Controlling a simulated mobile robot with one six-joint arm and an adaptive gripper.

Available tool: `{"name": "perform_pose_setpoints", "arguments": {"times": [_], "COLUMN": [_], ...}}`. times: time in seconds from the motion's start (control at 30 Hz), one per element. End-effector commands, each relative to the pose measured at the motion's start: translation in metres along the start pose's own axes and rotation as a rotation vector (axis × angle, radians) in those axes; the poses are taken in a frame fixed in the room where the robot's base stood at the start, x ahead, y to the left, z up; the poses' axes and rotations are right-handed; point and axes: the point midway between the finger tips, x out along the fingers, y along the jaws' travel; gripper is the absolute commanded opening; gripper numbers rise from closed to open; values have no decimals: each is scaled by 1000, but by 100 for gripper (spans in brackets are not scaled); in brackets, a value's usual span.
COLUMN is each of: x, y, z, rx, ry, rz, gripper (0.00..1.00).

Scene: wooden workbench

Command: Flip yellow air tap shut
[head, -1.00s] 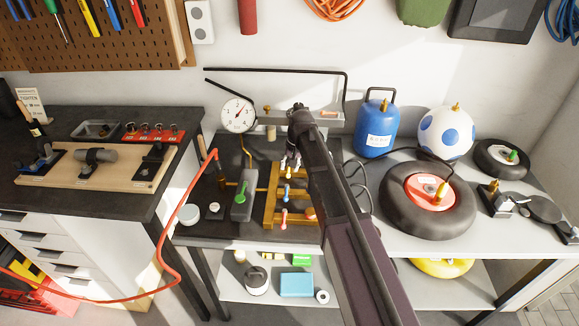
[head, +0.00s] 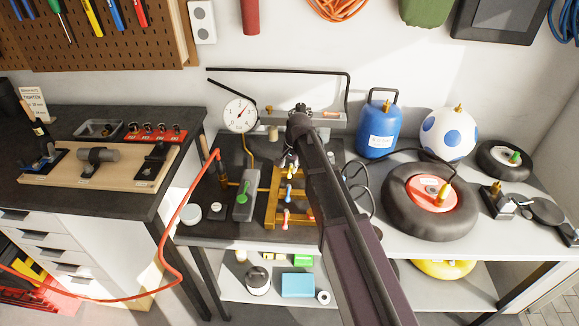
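The air manifold (head: 272,209) is a yellow-brown frame of pipes on the dark bench mat, with a column of small coloured taps.
A grey box with a green knob (head: 242,201) stands left of the manifold, and a round pressure gauge (head: 239,115) behind it. A blue tank (head: 378,133), a spotted ball (head: 447,136) and a tyre (head: 402,215) stand to the right. Black hoses run beside my arm.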

Motion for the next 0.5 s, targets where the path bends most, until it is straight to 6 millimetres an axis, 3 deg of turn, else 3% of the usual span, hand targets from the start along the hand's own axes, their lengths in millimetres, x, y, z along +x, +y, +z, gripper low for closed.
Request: {"name": "perform_pose_setpoints", "arguments": {"times": [0.5], "x": [2], "y": [-9], "z": [0], "rx": [312], "ry": [62], "rz": [-2], "gripper": [49]}}
